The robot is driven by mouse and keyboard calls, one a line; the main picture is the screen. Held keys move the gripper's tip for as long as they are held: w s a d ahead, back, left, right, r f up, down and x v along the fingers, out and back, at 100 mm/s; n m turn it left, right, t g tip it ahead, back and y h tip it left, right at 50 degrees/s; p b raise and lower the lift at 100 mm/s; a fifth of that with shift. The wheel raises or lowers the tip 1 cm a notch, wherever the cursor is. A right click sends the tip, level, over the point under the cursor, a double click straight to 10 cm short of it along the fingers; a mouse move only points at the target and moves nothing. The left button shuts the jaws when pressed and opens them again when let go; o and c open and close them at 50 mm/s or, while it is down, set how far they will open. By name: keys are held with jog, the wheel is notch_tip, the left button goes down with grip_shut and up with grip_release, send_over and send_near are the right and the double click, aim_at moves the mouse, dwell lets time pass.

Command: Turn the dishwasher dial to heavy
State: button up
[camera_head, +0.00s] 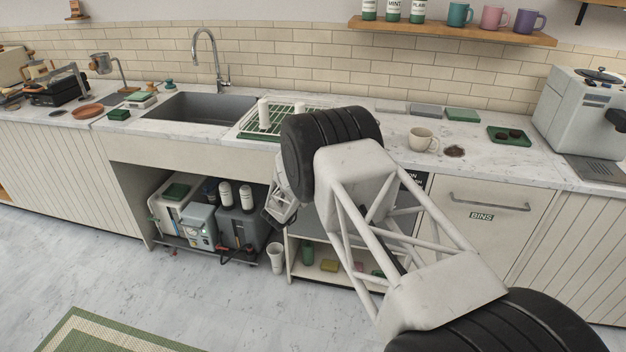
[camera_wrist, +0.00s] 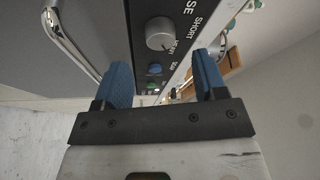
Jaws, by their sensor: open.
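A round silver-grey dial (camera_wrist: 160,33) sits on a black control panel (camera_wrist: 181,12) in the wrist view. Lettering around it includes "SHORT", and smaller print lies below the dial. I cannot tell which mark the dial points at. My gripper (camera_wrist: 162,63) is open, with its two blue fingers apart and nothing between them. The dial lies just beyond the fingertips, roughly centred in the gap, with no visible contact. In the head view, my arm hides the dial and most of the dishwasher; a dark panel part (camera_head: 415,179) shows behind my arm.
A blue button (camera_wrist: 154,69) and a green button lie below the dial. A curved metal handle (camera_wrist: 68,42) is at the left. In the head view, a mug (camera_head: 423,140) and dish rack (camera_head: 254,119) stand on the counter above. A white cup (camera_head: 275,257) stands on the floor.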

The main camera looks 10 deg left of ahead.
jog(key=shift+v, duration=1.4)
jog(key=shift+r, duration=0.1)
jog(key=w+d+r+n+g+y, duration=0.1)
jog(key=d+r+n+y, duration=0.3)
jog(key=r, duration=0.5)
jog(key=w+d+r+n+g+y, duration=0.1)
jog(key=d+r+n+y, duration=0.1)
jog(key=d+r, duration=0.5)
jog(key=s+d+r+n+g+y, duration=0.2)
jog(key=s+d+r+n, duration=0.1)
jog(key=s+d+r, duration=0.4)
jog(key=s+d+r+n+g+y, duration=0.1)
jog(key=s+d+r+n+g, duration=0.2)
jog(key=r, duration=0.5)
jog(key=s+d+r+n+g, duration=0.25)
jog(key=s+d, duration=0.35)
jog(key=s, duration=0.5)
jog(key=s+d+r+n+g, duration=0.1)
jog(key=s+d+r, duration=0.2)
jog(key=s+d, duration=0.6)
jog(key=s+d+f+n+g+h, duration=0.1)
jog(key=s+d, duration=0.3)
jog(key=s, duration=1.1)
jog(key=s+d+f+n+g+h, duration=0.1)
jog(key=s+d+g, duration=0.3)
jog(key=s, duration=1.1)
jog(key=shift+d+f+n, duration=0.35)
jog(key=shift+f+n, duration=0.1)
jog(key=shift+n, duration=0.2)
